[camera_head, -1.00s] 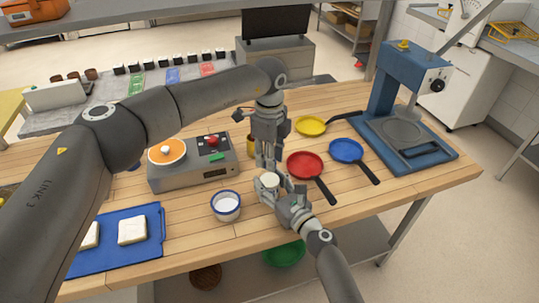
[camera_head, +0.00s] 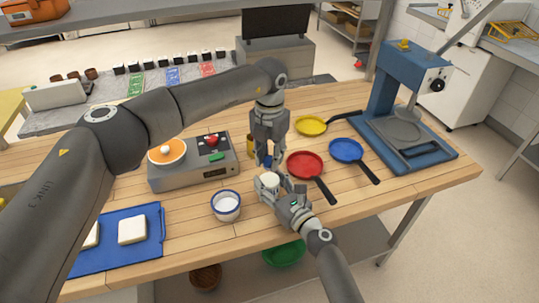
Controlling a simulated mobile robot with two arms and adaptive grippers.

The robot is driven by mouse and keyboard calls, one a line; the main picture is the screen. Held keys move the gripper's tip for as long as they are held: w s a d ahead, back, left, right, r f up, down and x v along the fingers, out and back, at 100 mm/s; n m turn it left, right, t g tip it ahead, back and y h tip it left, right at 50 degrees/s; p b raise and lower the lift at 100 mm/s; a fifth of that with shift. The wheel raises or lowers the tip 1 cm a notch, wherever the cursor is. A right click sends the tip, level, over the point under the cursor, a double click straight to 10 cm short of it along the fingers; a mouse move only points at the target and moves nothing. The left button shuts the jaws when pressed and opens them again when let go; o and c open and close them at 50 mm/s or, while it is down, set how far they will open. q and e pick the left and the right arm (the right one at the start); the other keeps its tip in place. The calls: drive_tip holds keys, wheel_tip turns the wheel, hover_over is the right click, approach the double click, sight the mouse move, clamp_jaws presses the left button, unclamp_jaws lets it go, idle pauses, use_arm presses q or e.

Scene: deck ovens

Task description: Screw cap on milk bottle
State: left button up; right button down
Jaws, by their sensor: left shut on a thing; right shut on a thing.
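The white milk bottle (camera_head: 270,182) stands upright near the middle of the wooden table, partly covered by fingers. My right gripper (camera_head: 273,187) comes from the lower right and is shut on the bottle. My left gripper (camera_head: 267,163) points straight down above the bottle, shut on a small blue cap (camera_head: 267,161). The cap is mostly hidden by the fingers and lies right over the bottle's top. I cannot tell whether the cap touches the bottle's neck.
A white cup with a blue rim (camera_head: 226,206) stands left of the bottle. A red pan (camera_head: 305,165) and a blue pan (camera_head: 346,150) lie to the right. A grey cooker (camera_head: 195,170) is behind left. A blue tray (camera_head: 150,218) lies at the left front.

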use_arm(q)
drive_tip(key=m, duration=0.7)
drive_tip(key=shift+m, duration=0.3)
use_arm(e)
drive_tip(key=shift+f, duration=0.1)
use_arm(q)
drive_tip(key=m, duration=0.7)
drive_tip(key=shift+m, duration=0.3)
drive_tip(key=m, duration=1.1)
drive_tip(key=shift+m, duration=0.4)
drive_tip(key=m, duration=0.4)
drive_tip(key=o, duration=0.7)
